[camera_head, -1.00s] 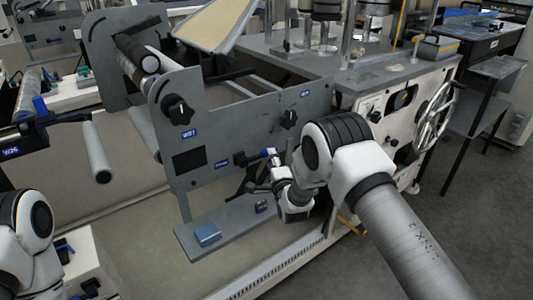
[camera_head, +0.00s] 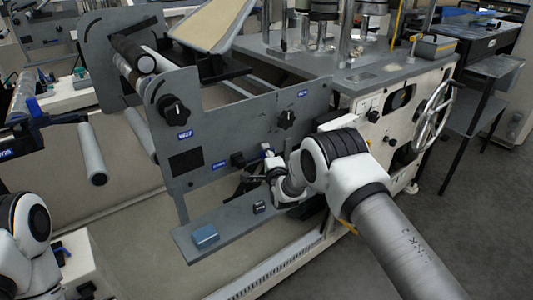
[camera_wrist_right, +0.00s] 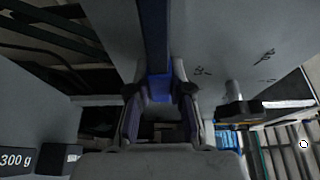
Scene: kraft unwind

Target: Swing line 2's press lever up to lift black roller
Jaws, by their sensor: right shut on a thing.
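The press lever shows as a blue bar (camera_wrist_right: 154,45) running up the middle of the right wrist view. My right gripper (camera_wrist_right: 158,112) is shut on the lever, one finger on each side of the blue. In the head view the right gripper (camera_head: 266,166) is small and partly covered by my wrist. A dark roller (camera_head: 131,52) lies at the top left of the frame; whether it is lifted cannot be told. My left gripper is out of view.
A grey shelf (camera_head: 225,226) with a blue box (camera_head: 205,236) juts out below the plate. Black knobs (camera_head: 174,110) stick out from the plate. A handwheel (camera_head: 432,115) stands at right. The floor (camera_head: 480,230) at right is clear.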

